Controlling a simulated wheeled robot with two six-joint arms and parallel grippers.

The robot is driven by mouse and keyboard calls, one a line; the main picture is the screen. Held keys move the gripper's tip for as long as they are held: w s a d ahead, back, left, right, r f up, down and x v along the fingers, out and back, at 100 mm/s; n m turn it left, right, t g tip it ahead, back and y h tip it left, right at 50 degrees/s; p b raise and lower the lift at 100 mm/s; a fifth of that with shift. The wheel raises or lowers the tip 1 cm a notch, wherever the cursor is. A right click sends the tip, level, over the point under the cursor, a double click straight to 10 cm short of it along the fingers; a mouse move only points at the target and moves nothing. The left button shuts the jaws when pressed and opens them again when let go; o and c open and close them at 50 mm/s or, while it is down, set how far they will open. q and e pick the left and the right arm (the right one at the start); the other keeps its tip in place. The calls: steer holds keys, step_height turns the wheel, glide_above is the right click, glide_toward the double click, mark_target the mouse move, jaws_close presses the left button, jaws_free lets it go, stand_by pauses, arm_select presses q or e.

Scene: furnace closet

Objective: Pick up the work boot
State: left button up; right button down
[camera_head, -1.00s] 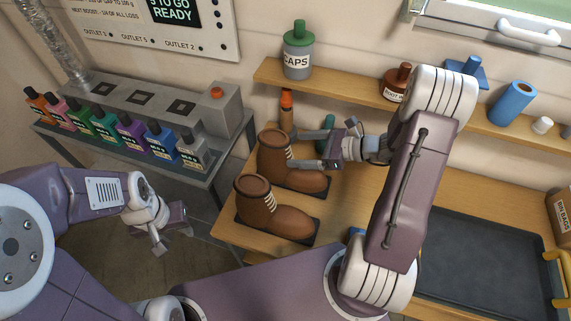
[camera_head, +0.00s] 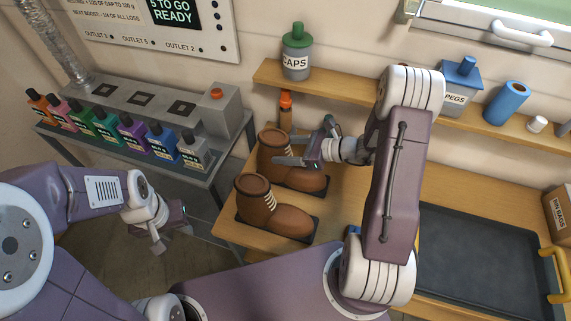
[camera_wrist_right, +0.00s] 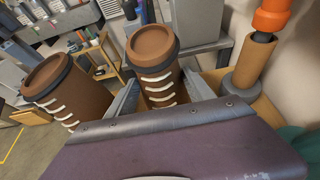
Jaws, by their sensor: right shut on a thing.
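Two brown work boots with pale laces stand upright side by side on dark mats on the wooden bench. The far boot (camera_head: 312,182) has my right gripper (camera_head: 298,146) at its shaft. In the right wrist view the shaft of this boot (camera_wrist_right: 153,62) sits between the two fingers, and the gripper is shut on it. The near boot (camera_head: 283,220) stands apart from the gripper; its shaft (camera_wrist_right: 72,90) shows at the left of the wrist view. My left gripper (camera_head: 160,238) hangs over the floor, away from the boots; its finger gap is unclear.
A shelf (camera_head: 345,104) with a CAPS bottle (camera_head: 296,58) runs along the wall above. Several coloured bottles (camera_head: 130,135) line the grey unit at left. A dark tray (camera_head: 480,260) lies at right.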

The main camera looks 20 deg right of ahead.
mark_target(289, 140)
step_height(289, 140, up, 4)
steer(key=shift+d+r, duration=0.15)
steer(key=shift+r, duration=0.1)
steer(key=s+a+r+v, duration=0.1)
steer(key=v, duration=1.2)
steer(key=shift+a+r, duration=0.2)
steer(key=shift+r, duration=0.1)
